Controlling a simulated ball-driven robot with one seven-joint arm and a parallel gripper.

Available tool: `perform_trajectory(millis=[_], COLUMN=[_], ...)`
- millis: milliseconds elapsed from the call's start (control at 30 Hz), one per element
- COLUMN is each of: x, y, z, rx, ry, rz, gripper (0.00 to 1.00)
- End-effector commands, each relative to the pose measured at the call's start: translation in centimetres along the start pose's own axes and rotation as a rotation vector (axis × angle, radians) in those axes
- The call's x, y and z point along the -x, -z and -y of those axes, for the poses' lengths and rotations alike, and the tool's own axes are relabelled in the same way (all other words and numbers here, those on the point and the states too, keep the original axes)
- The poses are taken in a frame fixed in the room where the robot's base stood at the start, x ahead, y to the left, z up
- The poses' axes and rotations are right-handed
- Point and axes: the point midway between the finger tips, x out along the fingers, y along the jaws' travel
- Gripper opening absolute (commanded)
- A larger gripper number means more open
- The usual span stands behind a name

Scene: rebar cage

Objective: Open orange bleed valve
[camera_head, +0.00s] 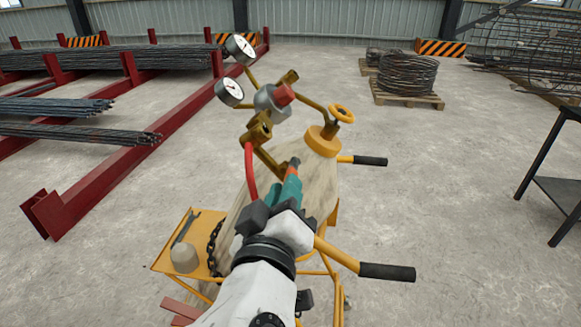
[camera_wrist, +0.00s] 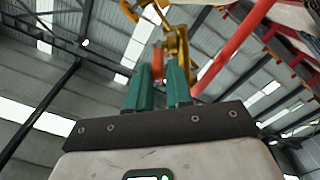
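The orange bleed valve handle (camera_head: 292,172) is a small orange piece with a grey end, at the tips of my gripper (camera_head: 290,184) in the head view. In the wrist view the orange handle (camera_wrist: 158,60) shows between the ends of the two teal fingers of my gripper (camera_wrist: 159,75). The gap between the fingers is narrow. I cannot tell whether both fingers touch the handle. Brass fittings (camera_head: 258,132) of the regulator stand just beyond the fingers. My gripper and wrist hide the lower part of the valve's surroundings.
A red hose (camera_head: 250,172) bends down left of my gripper. Two gauges (camera_head: 239,48), a red knob (camera_head: 285,94) and a yellow handwheel (camera_head: 341,113) stand beyond. The cylinder (camera_head: 325,172) lies in a yellow cart with black grips (camera_head: 387,271).

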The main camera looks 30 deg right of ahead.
Motion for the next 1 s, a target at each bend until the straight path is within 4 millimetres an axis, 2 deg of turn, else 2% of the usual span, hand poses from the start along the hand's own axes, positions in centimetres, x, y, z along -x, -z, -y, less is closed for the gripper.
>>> perform_trajectory(millis=[33,200,400,733,933,1000], x=[-1.0,-3.7,-5.4,-5.7,-5.7,-5.7], y=[0.1,0.1,0.0,-0.1,-0.1,-0.1], z=[-0.2,-0.2,0.0,0.0,0.0,0.0], rx=[0.001,0.002,0.000,0.000,0.000,0.000], ry=[-0.003,-0.002,0.000,0.001,0.001,0.001], rz=[0.003,0.003,0.002,0.001,0.001,0.001], gripper=[0.20,0.20,0.20,0.20,0.02,0.00])
